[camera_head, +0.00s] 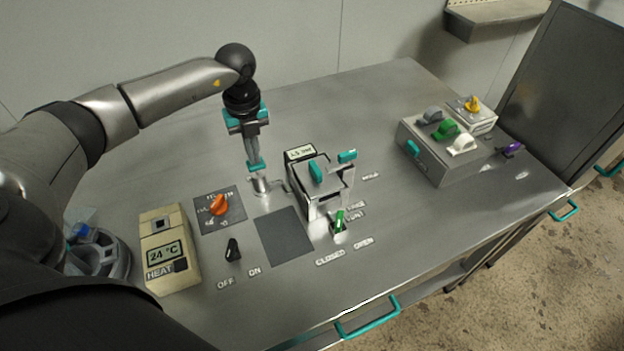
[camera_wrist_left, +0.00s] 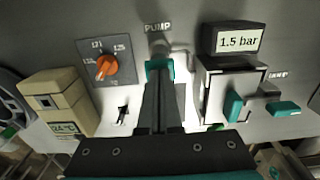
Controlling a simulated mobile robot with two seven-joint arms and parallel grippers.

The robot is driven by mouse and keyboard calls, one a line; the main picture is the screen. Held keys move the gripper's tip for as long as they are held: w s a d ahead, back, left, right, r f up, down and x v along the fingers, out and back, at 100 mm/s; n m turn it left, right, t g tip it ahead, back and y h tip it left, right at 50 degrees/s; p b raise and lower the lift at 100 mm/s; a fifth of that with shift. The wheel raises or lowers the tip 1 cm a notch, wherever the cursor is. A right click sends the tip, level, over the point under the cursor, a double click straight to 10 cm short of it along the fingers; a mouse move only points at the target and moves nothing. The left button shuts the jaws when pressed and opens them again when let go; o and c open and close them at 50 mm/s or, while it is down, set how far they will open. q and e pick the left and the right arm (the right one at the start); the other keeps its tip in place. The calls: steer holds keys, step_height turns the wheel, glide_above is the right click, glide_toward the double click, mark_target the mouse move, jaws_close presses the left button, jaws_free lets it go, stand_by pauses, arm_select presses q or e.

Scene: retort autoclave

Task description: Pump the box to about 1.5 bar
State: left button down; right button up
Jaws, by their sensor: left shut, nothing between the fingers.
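The pressure display (camera_head: 300,153) stands at the back of the small grey box (camera_head: 322,190). In the left wrist view the display (camera_wrist_left: 238,41) reads 1.5 bar. The pump (camera_head: 261,184) is a short metal cylinder left of the box; it also shows in the left wrist view (camera_wrist_left: 160,46) below a PUMP label. My left gripper (camera_head: 255,166) points down with its fingers together and empty. Its teal tips are right over the pump, partly hiding it; I cannot tell whether they touch it. My right gripper is not in view.
Left of the pump are an orange dial (camera_head: 219,205), a black switch (camera_head: 233,250) and a beige heater unit (camera_head: 168,250) reading 24 °C. A green valve lever (camera_head: 339,220) is in front of the box. A grey control box (camera_head: 445,150) stands at right. The table's back is clear.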

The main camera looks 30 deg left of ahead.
arm_select(q)
step_height(320, 180, up, 6)
steer(key=p, duration=0.5)
stand_by(0.5)
